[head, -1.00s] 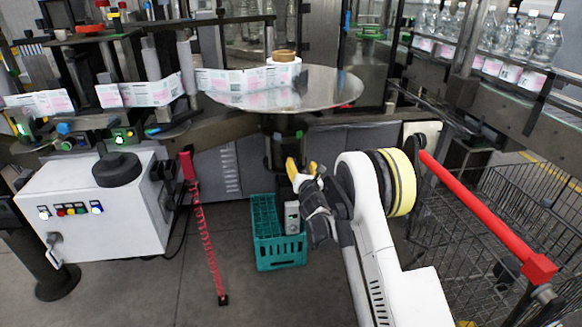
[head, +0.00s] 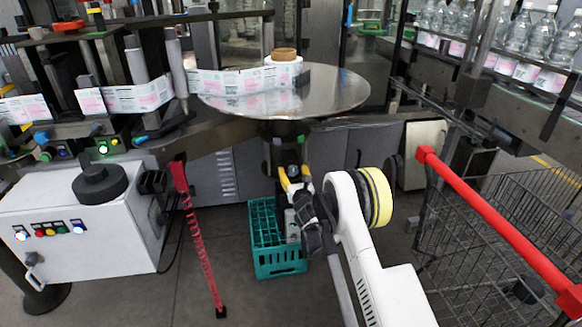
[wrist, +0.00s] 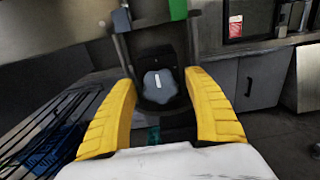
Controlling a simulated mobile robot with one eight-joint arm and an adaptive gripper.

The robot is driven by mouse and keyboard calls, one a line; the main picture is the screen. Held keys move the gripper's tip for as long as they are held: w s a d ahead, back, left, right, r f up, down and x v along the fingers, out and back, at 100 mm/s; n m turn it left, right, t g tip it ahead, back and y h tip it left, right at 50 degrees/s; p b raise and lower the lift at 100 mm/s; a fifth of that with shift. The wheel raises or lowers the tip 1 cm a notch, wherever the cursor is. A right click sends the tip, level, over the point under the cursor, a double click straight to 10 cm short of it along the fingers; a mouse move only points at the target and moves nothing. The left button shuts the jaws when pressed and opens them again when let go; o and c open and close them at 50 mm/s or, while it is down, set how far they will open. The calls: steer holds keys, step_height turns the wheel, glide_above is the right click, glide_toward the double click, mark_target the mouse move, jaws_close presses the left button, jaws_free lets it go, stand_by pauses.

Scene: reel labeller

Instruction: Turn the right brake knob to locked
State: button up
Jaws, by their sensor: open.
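A dark grey lobed knob (wrist: 160,88) with a short white mark sits on a black mount under the round metal reel table (head: 330,95). The mark stands close to upright in the wrist view. My gripper (wrist: 160,78) is open, with one yellow finger on each side of the knob in that view. I see no contact, and the depth gap is unclear. In the head view my gripper (head: 294,178) is in front of the column below the table, where its fingers and wrist mostly cover the knob.
A teal crate (head: 280,262) stands on the floor below my gripper. A wire cart with a red handle (head: 490,220) is close on the right. A white control box (head: 85,225) and a red coiled cord (head: 198,240) are at the left.

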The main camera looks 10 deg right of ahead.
steer(key=shift+w, duration=0.1)
steer(key=shift+r, duration=0.1)
steer(key=c, duration=1.2)
